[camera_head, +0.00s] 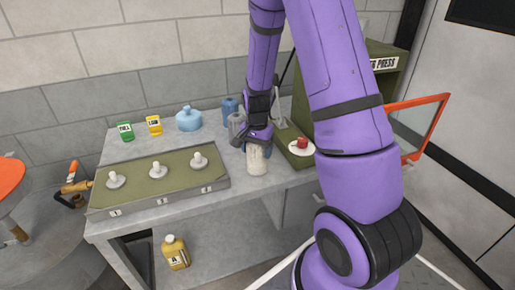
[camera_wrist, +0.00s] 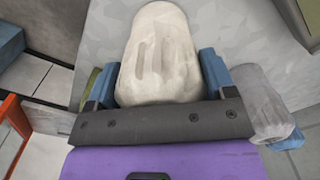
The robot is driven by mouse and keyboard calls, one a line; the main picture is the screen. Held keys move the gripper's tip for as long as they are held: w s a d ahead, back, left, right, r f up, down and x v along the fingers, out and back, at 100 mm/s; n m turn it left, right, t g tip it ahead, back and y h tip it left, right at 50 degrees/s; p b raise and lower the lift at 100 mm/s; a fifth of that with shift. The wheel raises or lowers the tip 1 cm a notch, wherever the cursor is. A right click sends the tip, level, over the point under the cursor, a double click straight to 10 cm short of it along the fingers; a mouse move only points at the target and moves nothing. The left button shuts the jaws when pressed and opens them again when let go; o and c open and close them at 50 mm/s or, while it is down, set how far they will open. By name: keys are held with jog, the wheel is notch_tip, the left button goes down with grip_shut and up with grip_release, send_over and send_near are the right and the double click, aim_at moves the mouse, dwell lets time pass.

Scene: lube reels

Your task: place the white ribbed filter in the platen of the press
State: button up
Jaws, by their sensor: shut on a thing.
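The white ribbed filter (camera_head: 257,161) is in my gripper (camera_head: 258,138), above or on the front right part of the grey bench top. I cannot tell whether its end touches the bench. In the wrist view the filter (camera_wrist: 158,50) sits between the two blue fingers of my gripper (camera_wrist: 152,84), which are closed on its sides. The press (camera_head: 386,82) is an olive cabinet at the right, with a sign reading "PRESS". Its orange-framed door (camera_head: 420,122) stands open to the right. My arm hides most of the press, and I cannot make out the platen.
A red knob on a white disc (camera_head: 302,144) sits right of the filter. Grey and blue ribbed filters (camera_head: 235,122) stand just behind my gripper. An olive tray (camera_head: 145,195) with white pegs, a blue jug (camera_head: 188,119), and green and yellow cans (camera_head: 154,125) stand left.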

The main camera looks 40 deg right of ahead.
jog(key=shift+f, duration=0.1)
jog(key=o, duration=1)
jog(key=shift+o, duration=1.4)
